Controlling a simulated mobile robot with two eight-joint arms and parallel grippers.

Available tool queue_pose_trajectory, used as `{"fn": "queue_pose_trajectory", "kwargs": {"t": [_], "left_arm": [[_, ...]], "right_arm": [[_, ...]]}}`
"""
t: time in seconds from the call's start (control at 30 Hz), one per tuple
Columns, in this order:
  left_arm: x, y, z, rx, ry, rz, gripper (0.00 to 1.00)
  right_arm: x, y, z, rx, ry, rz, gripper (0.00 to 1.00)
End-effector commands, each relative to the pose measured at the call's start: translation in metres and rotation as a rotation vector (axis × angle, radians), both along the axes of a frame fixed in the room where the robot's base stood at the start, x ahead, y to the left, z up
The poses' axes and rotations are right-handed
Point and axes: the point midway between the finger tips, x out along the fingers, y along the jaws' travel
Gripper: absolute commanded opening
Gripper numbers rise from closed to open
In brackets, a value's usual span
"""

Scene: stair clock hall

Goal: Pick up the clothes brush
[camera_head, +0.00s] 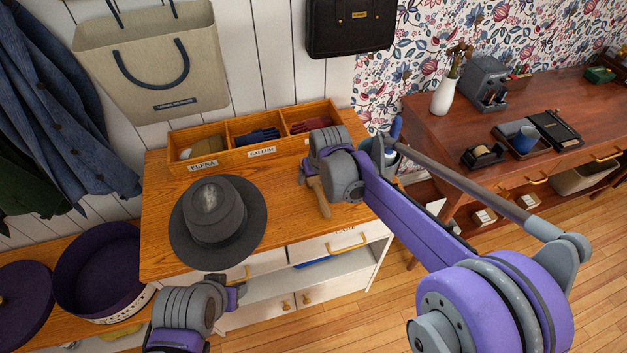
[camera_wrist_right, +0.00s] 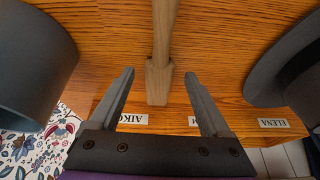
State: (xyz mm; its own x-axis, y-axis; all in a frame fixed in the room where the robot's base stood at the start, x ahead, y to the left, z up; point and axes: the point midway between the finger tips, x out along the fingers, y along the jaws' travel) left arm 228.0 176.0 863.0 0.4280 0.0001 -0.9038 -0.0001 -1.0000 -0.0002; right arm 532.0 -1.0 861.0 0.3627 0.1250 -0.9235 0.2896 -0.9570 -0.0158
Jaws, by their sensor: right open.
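The clothes brush shows as a wooden handle (camera_head: 318,197) at the right part of the wooden cabinet top; the rest of it is hidden behind my right arm. In the right wrist view its pale handle (camera_wrist_right: 163,50) runs down from the top edge and ends between the two fingers, with a gap on each side. My right gripper (camera_head: 326,160) is over the brush; its open fingers (camera_wrist_right: 159,75) show in the wrist view. My left arm's end (camera_head: 190,310) is low at the front of the cabinet; its fingers are not clear.
A grey hat (camera_head: 214,215) lies left of the brush. A wooden divided box (camera_head: 250,127) stands behind, with folded items inside. A dark grey cylindrical container (camera_wrist_right: 28,65) is close to the gripper.

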Motion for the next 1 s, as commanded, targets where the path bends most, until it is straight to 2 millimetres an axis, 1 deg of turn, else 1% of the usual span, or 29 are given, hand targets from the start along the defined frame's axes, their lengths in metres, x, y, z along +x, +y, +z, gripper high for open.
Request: {"fn": "queue_pose_trajectory", "kwargs": {"t": [0.03, 0.1, 0.2, 0.47, 0.57, 0.6, 0.67, 0.7, 0.87, 0.9, 0.93, 1.0], "left_arm": [[0.0, 0.0, 0.0, 0.0, 0.0, 0.0, 0.5], [0.0, 0.0, -0.001, 0.0, 0.0, 0.0, 0.5], [0.0, 0.0, -0.001, 0.0, 0.0, 0.0, 0.5], [0.0, 0.0, -0.001, 0.0, 0.0, 0.0, 0.5], [0.0, 0.0, -0.001, 0.0, 0.0, 0.0, 0.5], [0.0, 0.0, -0.001, 0.0, 0.0, 0.0, 0.5], [0.0, 0.0, -0.001, 0.0, 0.0, 0.0, 0.5], [0.0, 0.0, -0.001, 0.0, 0.0, 0.0, 0.5], [0.0, 0.0, -0.001, 0.0, 0.0, 0.0, 0.5], [0.0, 0.0, -0.001, 0.0, 0.0, 0.0, 0.5], [0.0, 0.0, -0.001, 0.0, 0.0, 0.0, 0.5], [0.0, 0.0, -0.001, 0.0, 0.0, 0.0, 0.5]], "right_arm": [[0.005, 0.002, -0.008, 0.0, 0.0, 0.0, 0.81], [0.008, 0.003, -0.017, 0.0, 0.0, 0.0, 0.81], [0.011, 0.004, -0.025, 0.0, 0.0, 0.0, 0.81], [0.012, 0.004, -0.027, 0.0, 0.0, 0.0, 0.81], [0.012, 0.004, -0.027, 0.0, 0.0, 0.0, 0.65], [0.012, 0.004, -0.027, 0.0, 0.0, 0.0, 0.58], [0.012, 0.004, -0.027, 0.0, 0.0, 0.0, 0.47], [0.012, 0.004, -0.027, 0.0, 0.0, 0.0, 0.4], [0.012, 0.004, -0.027, 0.0, 0.0, 0.0, 0.11], [0.012, 0.004, -0.027, 0.0, 0.0, 0.0, 0.04], [0.012, 0.004, -0.027, 0.0, 0.0, 0.0, 0.0], [0.012, 0.004, -0.027, 0.0, 0.0, 0.0, 0.0]]}}
